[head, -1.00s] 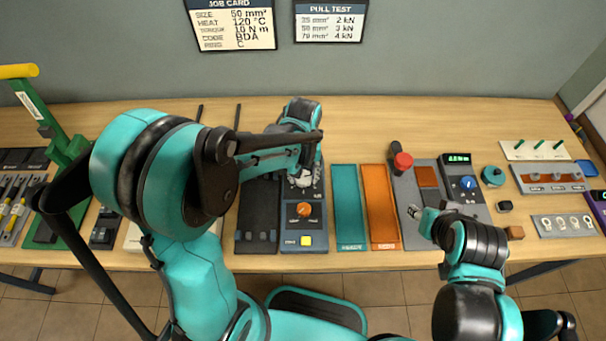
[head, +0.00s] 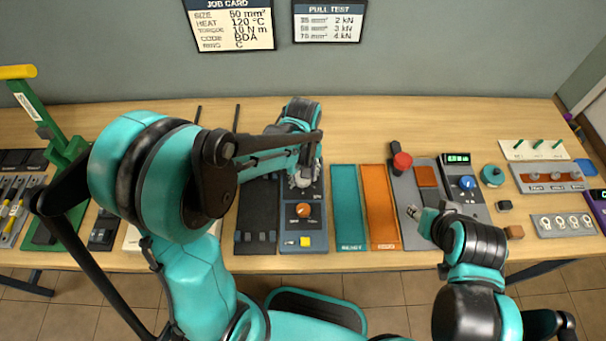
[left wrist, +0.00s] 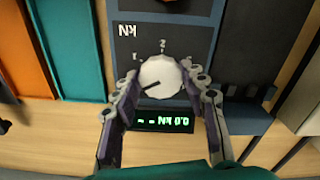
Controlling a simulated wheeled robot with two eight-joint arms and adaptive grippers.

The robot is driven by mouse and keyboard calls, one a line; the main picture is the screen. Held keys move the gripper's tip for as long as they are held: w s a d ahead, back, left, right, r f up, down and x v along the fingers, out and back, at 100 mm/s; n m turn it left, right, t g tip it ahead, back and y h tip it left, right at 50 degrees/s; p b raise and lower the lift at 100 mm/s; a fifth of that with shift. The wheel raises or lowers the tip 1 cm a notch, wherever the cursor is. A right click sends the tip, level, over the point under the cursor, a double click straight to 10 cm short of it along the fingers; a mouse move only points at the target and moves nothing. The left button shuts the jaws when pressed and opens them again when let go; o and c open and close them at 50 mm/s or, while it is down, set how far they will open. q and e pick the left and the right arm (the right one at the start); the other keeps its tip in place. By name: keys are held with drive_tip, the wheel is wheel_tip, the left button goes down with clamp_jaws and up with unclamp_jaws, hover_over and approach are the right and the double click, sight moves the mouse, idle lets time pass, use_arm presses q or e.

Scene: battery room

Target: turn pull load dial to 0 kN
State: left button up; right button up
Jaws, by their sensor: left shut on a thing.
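The pull load dial (left wrist: 161,83) is a round white knob with a dark pointer line, on the grey-blue panel (left wrist: 183,37) marked kN. In the left wrist view the pointer aims to the lower left, beside the scale numbers. My left gripper (left wrist: 168,90) is shut on the dial, one finger on each side of it. A green-lit display (left wrist: 163,122) next to the dial shows 0.0 kN upside down. In the head view my left gripper (head: 303,178) partly hides the dial. My right gripper (head: 414,212) hangs near the red-button panel; its finger gap is unclear.
On the same panel are an orange knob (head: 304,210) and a yellow button (head: 306,241). A teal tray (head: 346,205) and an orange tray (head: 379,205) lie to its right. A red button (head: 402,160) and a blue dial (head: 467,183) stand beyond them.

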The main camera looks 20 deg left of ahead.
use_arm(q)
drive_tip(key=o, duration=1.2)
drive_tip(key=shift+c, duration=0.2)
wheel_tip(320, 180, up, 12)
drive_tip(key=s+a+m+t+b, duration=0.1)
drive_tip(key=s+a+m+t, duration=0.3)
drive_tip(key=s, duration=0.6)
drive_tip(key=m+t, duration=0.2)
drive_tip(key=t, duration=0.1)
drive_tip(key=shift+a+f, duration=0.35)
drive_tip(key=shift+a, duration=0.05)
